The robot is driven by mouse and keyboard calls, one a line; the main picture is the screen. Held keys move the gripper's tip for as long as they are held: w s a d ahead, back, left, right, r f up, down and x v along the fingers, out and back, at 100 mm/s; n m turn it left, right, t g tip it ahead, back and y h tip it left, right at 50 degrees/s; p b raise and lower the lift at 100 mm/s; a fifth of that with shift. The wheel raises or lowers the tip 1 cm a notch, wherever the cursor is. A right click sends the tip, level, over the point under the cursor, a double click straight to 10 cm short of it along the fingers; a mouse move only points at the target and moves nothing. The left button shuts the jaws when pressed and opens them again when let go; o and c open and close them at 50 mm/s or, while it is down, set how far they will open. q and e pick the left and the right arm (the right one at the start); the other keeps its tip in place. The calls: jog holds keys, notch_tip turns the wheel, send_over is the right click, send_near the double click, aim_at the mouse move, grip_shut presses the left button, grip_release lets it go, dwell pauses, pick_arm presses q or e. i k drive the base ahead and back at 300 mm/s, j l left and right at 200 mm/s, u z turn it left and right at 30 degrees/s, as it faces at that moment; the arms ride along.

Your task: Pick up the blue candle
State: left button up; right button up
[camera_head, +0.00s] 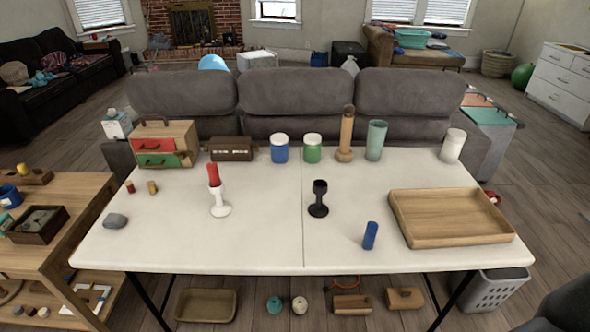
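The blue candle (370,236) is a short, plain blue cylinder. It stands upright on the white table (260,245), right of the table's centre seam and near the front edge. It is left of the wooden tray and apart from it. A black candle holder (318,199) stands empty to its upper left. A red candle (214,175) stands in a white holder (220,204) on the left half of the table. Neither of my grippers is in the view.
A wooden tray (450,240) lies empty at the right. Along the back edge stand a small drawer box (165,130), blue (280,154) and green-labelled (313,154) jars, a tall wooden piece (346,130) and a teal glass (376,140). A grey stone (116,221) lies at left. The table's front middle is clear.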

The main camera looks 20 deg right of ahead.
aim_at(370, 235)
jog(key=z, duration=1.2)
